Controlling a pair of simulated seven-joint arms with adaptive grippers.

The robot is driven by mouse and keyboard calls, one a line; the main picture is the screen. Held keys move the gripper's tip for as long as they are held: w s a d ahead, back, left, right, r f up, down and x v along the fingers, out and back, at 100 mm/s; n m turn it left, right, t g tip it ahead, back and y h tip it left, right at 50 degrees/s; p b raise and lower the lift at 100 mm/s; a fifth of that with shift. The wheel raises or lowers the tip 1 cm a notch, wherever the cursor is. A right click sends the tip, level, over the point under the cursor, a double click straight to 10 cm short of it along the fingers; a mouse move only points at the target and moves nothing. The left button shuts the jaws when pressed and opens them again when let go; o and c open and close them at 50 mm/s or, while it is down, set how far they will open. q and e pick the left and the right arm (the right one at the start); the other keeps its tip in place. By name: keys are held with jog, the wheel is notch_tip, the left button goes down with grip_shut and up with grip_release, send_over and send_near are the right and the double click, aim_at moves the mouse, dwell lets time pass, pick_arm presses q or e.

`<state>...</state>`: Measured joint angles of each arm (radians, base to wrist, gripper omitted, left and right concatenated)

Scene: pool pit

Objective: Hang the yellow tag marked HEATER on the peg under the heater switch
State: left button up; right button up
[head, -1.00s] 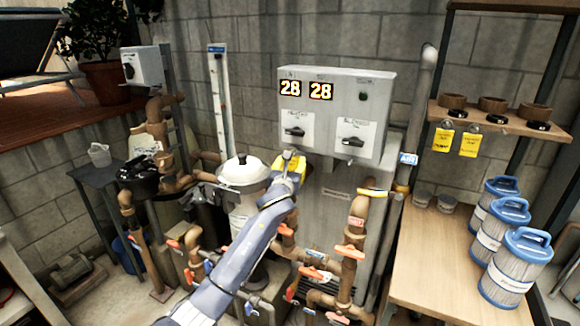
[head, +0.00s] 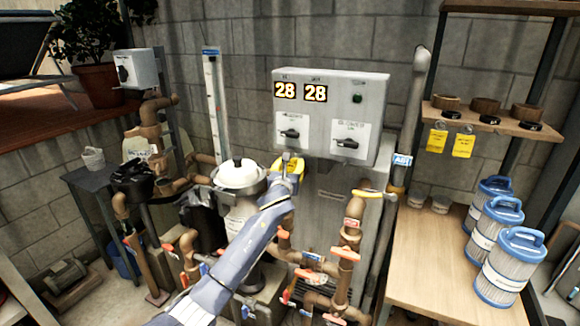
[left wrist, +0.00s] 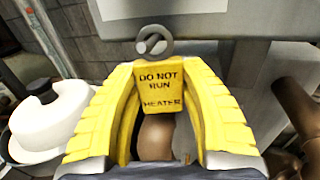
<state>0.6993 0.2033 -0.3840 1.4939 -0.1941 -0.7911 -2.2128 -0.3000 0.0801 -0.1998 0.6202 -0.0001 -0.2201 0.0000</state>
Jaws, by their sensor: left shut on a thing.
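The yellow tag reading DO NOT RUN HEATER (left wrist: 160,88) is upright between the yellow fingers of my left gripper (left wrist: 158,110), which is shut on it. Its grey ring (left wrist: 155,42) stands clear above the fingers. In the head view my left gripper (head: 288,168) is in front of the lower left edge of the grey control box (head: 330,90), below the left switch (head: 289,133). A second switch (head: 346,144) is to the right. The switch labels are too small to read, and I cannot make out a peg. My right gripper is not in view.
A white-lidded pot (head: 238,175) stands just left of my gripper. Brown pipes with red valve handles (head: 347,253) are below and right. Two yellow tags (head: 437,140) hang from the shelf (head: 490,121) at right. Filter cartridges (head: 511,268) stand on the wooden bench (head: 420,270).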

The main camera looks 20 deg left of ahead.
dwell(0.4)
pick_arm(q)
jog(key=o, duration=1.1)
